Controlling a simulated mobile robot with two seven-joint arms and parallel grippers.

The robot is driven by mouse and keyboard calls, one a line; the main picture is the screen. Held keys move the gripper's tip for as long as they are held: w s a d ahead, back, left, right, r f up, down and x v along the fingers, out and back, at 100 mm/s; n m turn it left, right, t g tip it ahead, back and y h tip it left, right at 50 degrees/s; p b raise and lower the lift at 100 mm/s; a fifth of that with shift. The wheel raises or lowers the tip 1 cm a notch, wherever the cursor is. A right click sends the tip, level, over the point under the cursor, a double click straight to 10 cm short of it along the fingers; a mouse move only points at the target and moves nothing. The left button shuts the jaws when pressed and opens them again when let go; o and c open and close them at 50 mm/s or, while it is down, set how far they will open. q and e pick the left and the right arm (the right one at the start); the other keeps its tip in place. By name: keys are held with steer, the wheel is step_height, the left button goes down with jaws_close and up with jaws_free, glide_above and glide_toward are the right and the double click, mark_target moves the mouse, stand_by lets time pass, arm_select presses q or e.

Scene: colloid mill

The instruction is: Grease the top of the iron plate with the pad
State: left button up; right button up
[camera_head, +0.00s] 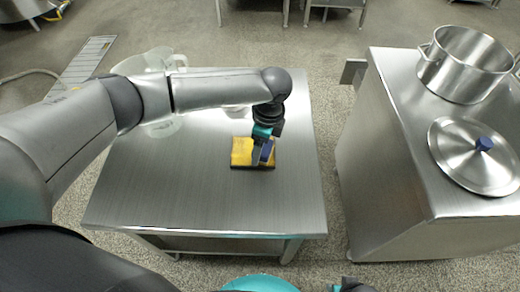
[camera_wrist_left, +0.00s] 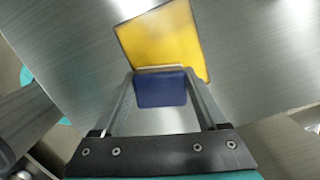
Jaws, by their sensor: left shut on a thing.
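The iron plate (camera_head: 241,157) lies flat on the steel table; its top looks yellow, with a dark edge showing along its front and right. It also shows in the left wrist view (camera_wrist_left: 163,42), beyond the fingertips. My left gripper (camera_head: 262,155) reaches down over the right part of the plate. It is shut on the blue pad (camera_wrist_left: 160,90), which sits between the two fingers and in front of the plate's near edge in the left wrist view. In the head view the pad (camera_head: 267,152) is partly hidden by the gripper. I cannot tell whether the pad touches the plate.
The steel table (camera_head: 190,195) is clear in front of the plate. A clear plastic jug (camera_head: 160,128) stands behind my left arm, partly hidden. To the right, past a floor gap, a steel cabinet (camera_head: 385,150) bears a pot (camera_head: 462,75) and a lid with a blue knob (camera_head: 465,165).

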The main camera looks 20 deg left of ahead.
arm_select(q)
steer(key=shift+w+a+f+b, duration=0.1)
steer(key=shift+w+a+b, duration=0.15)
steer(key=shift+w, duration=0.55)
steer(key=shift+w+a+b, duration=0.15)
steer(key=shift+w+b, duration=0.1)
steer(key=shift+w, duration=0.55)
steer(key=shift+w+a+f+b, duration=0.1)
steer(key=shift+w+a+b, duration=0.1)
steer(key=shift+w+b, duration=0.3)
steer(key=shift+w+a+f+b, duration=0.1)
steer(key=shift+w+a+b, duration=0.1)
steer(key=shift+w, duration=0.45)
steer(key=shift+w+a+r, duration=0.1)
steer(key=shift+w, duration=0.3)
steer(key=shift+s+a+r+p, duration=0.1)
steer(key=shift+s+a+p, duration=0.05)
steer(key=shift+a+p, duration=0.25)
steer(key=shift+s+a+r+p, duration=0.1)
steer(key=shift+a+p, duration=0.3)
steer(key=s+p, duration=0.1)
steer(key=p, duration=0.1)
steer(key=s+p, duration=0.1)
steer(key=p, duration=0.1)
steer(key=shift+s+d+r, duration=0.1)
steer(key=shift+s+d, duration=0.15)
steer(key=shift+d, duration=0.15)
steer(key=shift+s+d+p, duration=0.1)
steer(key=shift+s+p, duration=0.25)
steer(key=shift+p, duration=0.1)
